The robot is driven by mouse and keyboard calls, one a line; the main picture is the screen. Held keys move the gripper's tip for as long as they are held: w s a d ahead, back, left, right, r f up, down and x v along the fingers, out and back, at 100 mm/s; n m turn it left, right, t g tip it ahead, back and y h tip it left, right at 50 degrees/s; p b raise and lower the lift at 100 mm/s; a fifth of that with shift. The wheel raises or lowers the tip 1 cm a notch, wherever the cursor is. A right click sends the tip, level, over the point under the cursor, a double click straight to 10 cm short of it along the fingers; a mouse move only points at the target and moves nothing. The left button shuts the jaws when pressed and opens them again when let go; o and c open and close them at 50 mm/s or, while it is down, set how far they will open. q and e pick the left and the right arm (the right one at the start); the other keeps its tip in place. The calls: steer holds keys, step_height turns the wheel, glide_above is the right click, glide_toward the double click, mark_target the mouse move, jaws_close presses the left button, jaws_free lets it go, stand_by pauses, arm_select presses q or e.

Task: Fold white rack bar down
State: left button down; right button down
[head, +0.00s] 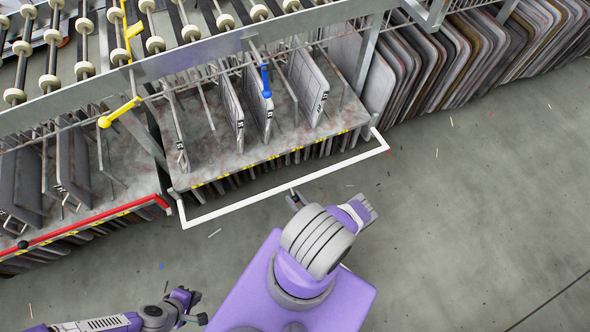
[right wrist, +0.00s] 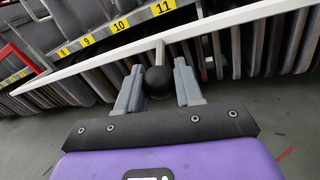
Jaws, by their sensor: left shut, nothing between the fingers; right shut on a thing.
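The white rack bar (head: 290,187) is a thin U-shaped frame. It juts out from the front of the middle rack shelf, with its long side parallel to the shelf edge and apart from it. In the right wrist view the white bar (right wrist: 222,26) crosses above my fingers, and a short white stem joins it to a black ball knob (right wrist: 158,82). My right gripper (right wrist: 158,88) is shut on this knob, one finger on each side. In the head view my right gripper (head: 293,197) is at the bar's middle, partly hidden by my wrist. My left gripper (head: 201,319) is shut and empty, low in the view, away from the rack.
The middle shelf (head: 205,168) holds several upright grey plates. A red bar (head: 90,224) with a black knob (head: 23,244) lies along the left shelf's front. Yellow (head: 120,113) and blue (head: 265,80) levers hang above. The grey floor (head: 470,220) to the right is clear.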

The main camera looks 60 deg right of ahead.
steer(key=shift+f, duration=0.1)
steer(key=c, duration=0.8)
jaws_free()
step_height(320, 180, up, 10)
steer(key=p, duration=0.6)
